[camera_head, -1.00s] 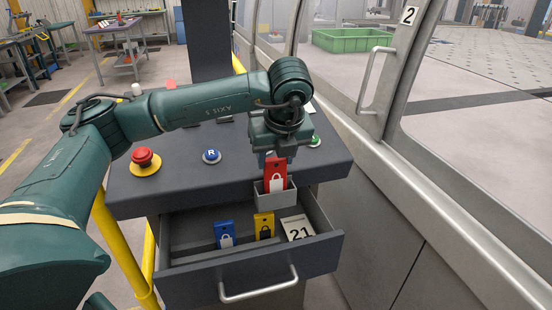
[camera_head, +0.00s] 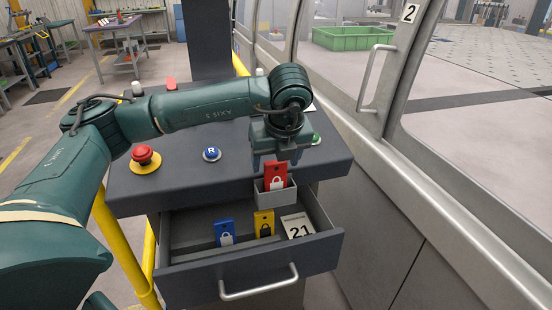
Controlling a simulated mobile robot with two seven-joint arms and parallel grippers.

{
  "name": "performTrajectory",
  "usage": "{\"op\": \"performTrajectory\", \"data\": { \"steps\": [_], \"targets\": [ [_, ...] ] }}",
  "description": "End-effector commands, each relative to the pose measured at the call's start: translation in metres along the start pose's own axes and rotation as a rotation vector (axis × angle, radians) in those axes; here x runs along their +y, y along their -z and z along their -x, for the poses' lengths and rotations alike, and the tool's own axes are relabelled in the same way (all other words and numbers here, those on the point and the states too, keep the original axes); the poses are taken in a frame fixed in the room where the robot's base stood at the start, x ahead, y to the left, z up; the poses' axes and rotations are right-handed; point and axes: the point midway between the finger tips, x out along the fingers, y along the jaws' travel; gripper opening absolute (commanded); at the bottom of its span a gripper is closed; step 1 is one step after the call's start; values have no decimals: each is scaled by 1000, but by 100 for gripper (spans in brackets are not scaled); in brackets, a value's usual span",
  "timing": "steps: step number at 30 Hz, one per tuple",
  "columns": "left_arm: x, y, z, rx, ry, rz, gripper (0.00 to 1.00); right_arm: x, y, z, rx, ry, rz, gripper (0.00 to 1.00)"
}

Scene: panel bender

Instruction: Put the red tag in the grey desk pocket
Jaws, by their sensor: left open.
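The red tag (camera_head: 275,175), with a white padlock mark, stands upright in the grey desk pocket (camera_head: 278,195) on the front edge of the desk. Its lower part is hidden by the pocket's front wall. My left gripper (camera_head: 276,160) is directly above the pocket, pointing down, with its open fingers on either side of the tag's top. Whether a finger still touches the tag is too small to tell. My right gripper is not in view.
Below is an open drawer (camera_head: 250,262) with a blue tag (camera_head: 224,232), a yellow tag (camera_head: 264,224) and a card marked 21 (camera_head: 297,227). The desk (camera_head: 190,180) carries a red emergency button (camera_head: 143,155) and a blue button (camera_head: 212,154). A machine door stands at the right.

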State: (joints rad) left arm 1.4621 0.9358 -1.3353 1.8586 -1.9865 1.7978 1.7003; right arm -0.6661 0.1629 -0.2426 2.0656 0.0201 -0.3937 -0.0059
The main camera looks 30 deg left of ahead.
Motion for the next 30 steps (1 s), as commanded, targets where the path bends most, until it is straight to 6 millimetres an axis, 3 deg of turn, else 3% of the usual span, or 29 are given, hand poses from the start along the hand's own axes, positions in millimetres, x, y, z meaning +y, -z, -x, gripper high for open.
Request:
{"op": "performTrajectory", "data": {
  "steps": [5, 13, 18, 24, 30],
  "targets": [
    [-1, -1, 20, -2, 5, 0, 66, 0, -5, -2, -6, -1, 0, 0],
    [-1, -2, 83, -4, 6, -1, 66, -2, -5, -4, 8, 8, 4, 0],
    [0, -2, 109, -4, 3, 0, 66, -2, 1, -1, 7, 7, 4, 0],
    [0, -1, 122, -1, 1, -1, 66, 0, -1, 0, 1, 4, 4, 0],
    [-6, 9, 116, 34, 13, -36, 66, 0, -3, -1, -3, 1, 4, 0]
  ]
}}
